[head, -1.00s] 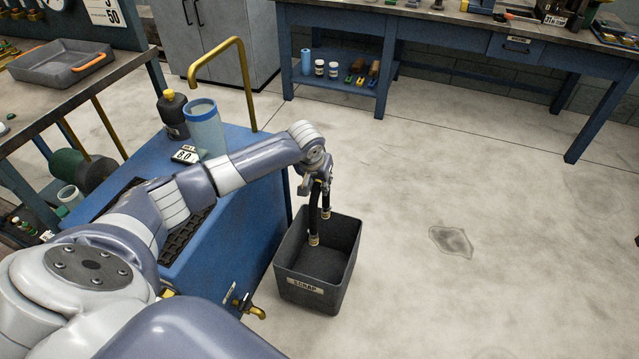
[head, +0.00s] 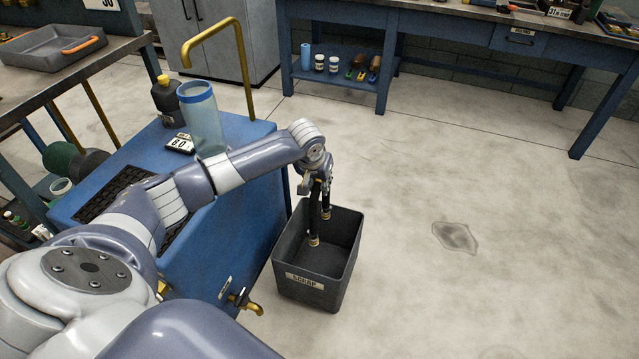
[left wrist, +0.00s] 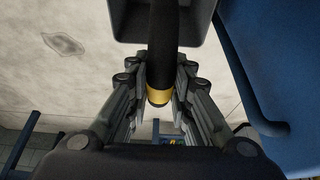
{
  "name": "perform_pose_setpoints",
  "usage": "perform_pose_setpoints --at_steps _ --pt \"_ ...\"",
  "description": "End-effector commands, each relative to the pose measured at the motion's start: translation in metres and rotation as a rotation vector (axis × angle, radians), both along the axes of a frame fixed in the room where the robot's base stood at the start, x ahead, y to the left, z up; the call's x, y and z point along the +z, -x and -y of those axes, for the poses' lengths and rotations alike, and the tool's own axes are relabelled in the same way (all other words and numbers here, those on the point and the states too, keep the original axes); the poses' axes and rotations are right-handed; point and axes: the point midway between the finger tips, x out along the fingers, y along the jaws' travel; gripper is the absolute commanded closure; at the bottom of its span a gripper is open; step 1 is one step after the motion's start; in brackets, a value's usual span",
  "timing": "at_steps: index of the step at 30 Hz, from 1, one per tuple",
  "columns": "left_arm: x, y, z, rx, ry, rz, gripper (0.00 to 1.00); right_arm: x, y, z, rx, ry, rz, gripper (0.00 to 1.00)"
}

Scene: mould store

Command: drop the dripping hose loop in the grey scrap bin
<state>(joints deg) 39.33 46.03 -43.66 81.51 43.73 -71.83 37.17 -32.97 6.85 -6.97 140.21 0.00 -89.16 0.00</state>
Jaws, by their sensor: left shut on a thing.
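My left gripper (head: 318,182) is shut on the black hose loop (head: 314,215). The hose hangs down in two legs with brass-coloured ends, over the opening of the grey scrap bin (head: 305,281). The bin stands on the floor, labelled SCRAP, and its visible inside looks empty. In the left wrist view the hose (left wrist: 163,60) runs between the fingers (left wrist: 160,95), with a brass band near its end; part of the bin (left wrist: 145,30) shows behind it. I cannot see drips. My right gripper is not in view.
A blue cart (head: 235,215) with a brass rail, a clear blue-rimmed cylinder (head: 202,125) and a dark yellow-capped bottle (head: 166,100) stands left of the bin. A brass tap (head: 245,301) juts out near the bin. A dark patch (head: 455,237) marks the otherwise clear floor at right.

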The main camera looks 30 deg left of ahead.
Motion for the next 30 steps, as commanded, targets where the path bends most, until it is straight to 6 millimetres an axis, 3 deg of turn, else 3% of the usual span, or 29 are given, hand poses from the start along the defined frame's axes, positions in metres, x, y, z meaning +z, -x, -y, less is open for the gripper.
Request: perform_pose_setpoints --at_steps 12,13,15,16,26,30 --pt "-0.001 -0.001 0.000 0.000 0.000 0.003 1.00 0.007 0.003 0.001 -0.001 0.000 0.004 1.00" --pt "-0.001 -0.001 0.000 0.000 0.000 0.003 0.75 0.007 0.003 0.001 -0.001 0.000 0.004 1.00" --pt "-0.001 -0.001 0.000 0.000 0.000 0.003 0.59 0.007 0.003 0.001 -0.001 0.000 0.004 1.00" --pt "-0.001 -0.001 0.000 0.000 0.000 0.003 0.56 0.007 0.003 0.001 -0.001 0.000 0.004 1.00" --pt "-0.002 0.001 0.000 0.000 0.000 -0.001 0.56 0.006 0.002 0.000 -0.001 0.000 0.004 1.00" --pt "0.008 0.004 0.001 0.000 0.000 0.002 0.56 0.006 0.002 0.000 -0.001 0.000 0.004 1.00"
